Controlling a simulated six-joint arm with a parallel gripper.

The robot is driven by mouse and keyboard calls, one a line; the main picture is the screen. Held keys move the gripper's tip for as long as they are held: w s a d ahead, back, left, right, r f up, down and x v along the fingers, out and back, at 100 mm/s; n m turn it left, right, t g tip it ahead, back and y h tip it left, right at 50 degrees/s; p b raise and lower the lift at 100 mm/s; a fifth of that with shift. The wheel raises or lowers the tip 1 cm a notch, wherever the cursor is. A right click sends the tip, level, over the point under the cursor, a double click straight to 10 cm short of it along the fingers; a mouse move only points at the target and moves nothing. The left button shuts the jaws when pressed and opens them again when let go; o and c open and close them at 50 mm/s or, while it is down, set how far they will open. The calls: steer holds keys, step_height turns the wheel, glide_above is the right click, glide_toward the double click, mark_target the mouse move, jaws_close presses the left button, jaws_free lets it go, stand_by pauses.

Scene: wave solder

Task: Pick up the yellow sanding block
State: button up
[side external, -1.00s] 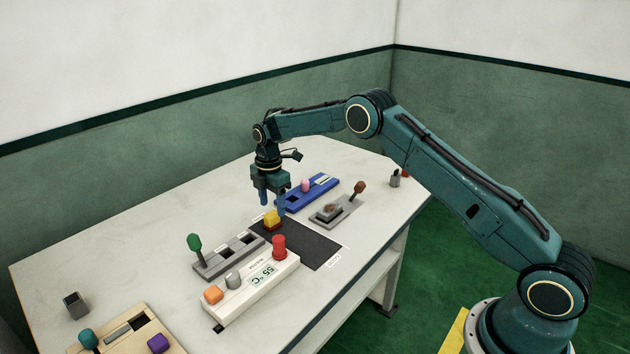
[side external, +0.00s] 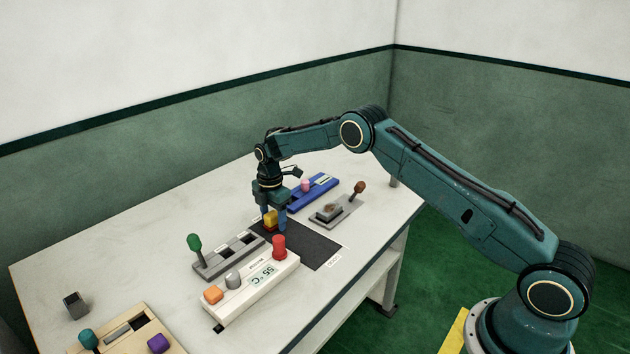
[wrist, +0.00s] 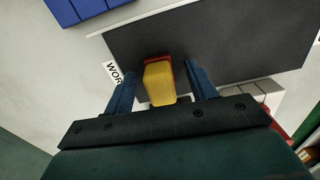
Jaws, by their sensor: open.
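The yellow sanding block (side external: 270,218) sits at the far left end of the dark mat (side external: 312,246). In the wrist view the yellow block (wrist: 159,84) has a red edge on its far side and stands between two blue fingers. My gripper (side external: 274,222) points down over the block, with its fingers low on either side of it. In the wrist view my gripper (wrist: 160,82) is open, with a gap between each finger and the block. One finger partly covers the block in the side view.
A white unit (side external: 249,291) with a red knob (side external: 279,246) and a 55 °C display stands close in front. A grey panel with a green lever (side external: 195,244) is at the left. A blue panel (side external: 313,194) and a grey brown-knobbed lever unit (side external: 336,212) stand behind and right.

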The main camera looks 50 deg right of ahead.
mark_target(273, 213)
steer(key=c, duration=1.1)
steer(key=shift+o, duration=0.2)
steer(key=shift+r, duration=0.2)
step_height(273, 213, up, 20)
steer(key=shift+f, duration=0.15)
